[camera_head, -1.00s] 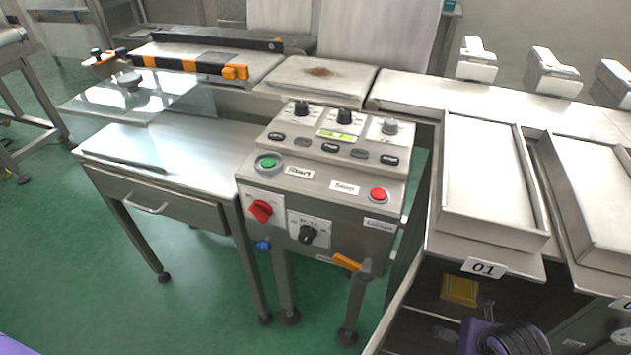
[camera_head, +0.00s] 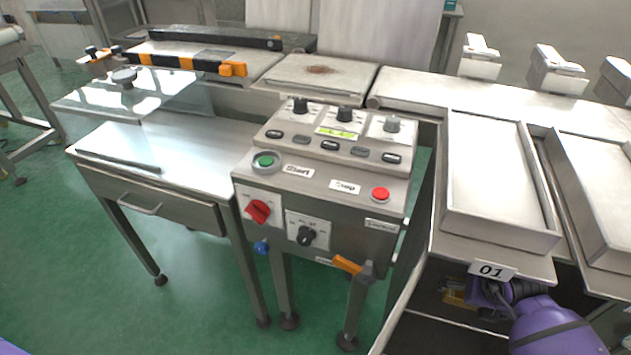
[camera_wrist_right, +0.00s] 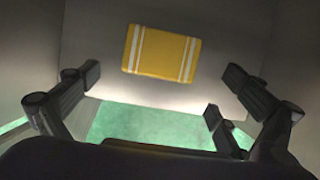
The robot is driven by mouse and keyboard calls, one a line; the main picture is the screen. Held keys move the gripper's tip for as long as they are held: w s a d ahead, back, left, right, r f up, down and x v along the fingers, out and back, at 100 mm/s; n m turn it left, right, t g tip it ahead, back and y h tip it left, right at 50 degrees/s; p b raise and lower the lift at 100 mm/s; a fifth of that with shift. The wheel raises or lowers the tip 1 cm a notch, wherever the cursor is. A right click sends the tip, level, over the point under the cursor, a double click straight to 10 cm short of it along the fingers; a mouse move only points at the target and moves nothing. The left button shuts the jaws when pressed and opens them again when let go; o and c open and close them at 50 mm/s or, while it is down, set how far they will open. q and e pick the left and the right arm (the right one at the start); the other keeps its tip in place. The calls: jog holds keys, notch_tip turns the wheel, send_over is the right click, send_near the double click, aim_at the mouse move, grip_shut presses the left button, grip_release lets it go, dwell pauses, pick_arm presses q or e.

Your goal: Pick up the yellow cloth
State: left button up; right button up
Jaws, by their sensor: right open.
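The yellow cloth (camera_wrist_right: 161,53) lies flat on a grey surface in the right wrist view, with white stripes near both short ends. In the head view only a small part of the cloth (camera_head: 455,297) shows inside the compartment under the tray marked 01, partly hidden by my right arm. My right gripper (camera_wrist_right: 160,95) is open and empty, its fingers spread wide on either side below the cloth in the wrist picture and apart from it. In the head view my right wrist reaches into this compartment. My left gripper is not in view.
The 01 tray (camera_head: 490,238) and its front edge overhang the compartment. A control panel stand (camera_head: 318,215) with buttons and knobs stands to the left. A steel table (camera_head: 180,150) is farther left. Compartment walls flank the gripper in the wrist view.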

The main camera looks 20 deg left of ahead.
jog(key=b+x, duration=0.1)
jog(key=x, duration=0.1)
jog(key=shift+w+a+f, duration=0.1)
jog(key=shift+w+f, duration=0.15)
jog(key=shift+f, duration=0.1)
jog(key=shift+w+f, duration=0.2)
jog(key=shift+f, duration=0.05)
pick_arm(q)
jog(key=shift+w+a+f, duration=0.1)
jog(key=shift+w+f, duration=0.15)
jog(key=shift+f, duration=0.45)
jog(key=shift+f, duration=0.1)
pick_arm(e)
jog(key=c, duration=1.1)
jog(key=shift+r, duration=0.15)
notch_tip(320, 180, up, 4)
jog(key=shift+f+p, duration=0.1)
jog(key=shift+p, duration=0.55)
pick_arm(q)
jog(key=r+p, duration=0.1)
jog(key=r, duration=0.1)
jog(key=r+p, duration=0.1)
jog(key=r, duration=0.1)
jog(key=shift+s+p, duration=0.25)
jog(key=shift+p, duration=0.1)
pick_arm(e)
jog(key=s, duration=1.8)
jog(key=shift+d+f, duration=0.2)
jog(key=shift+d, duration=0.1)
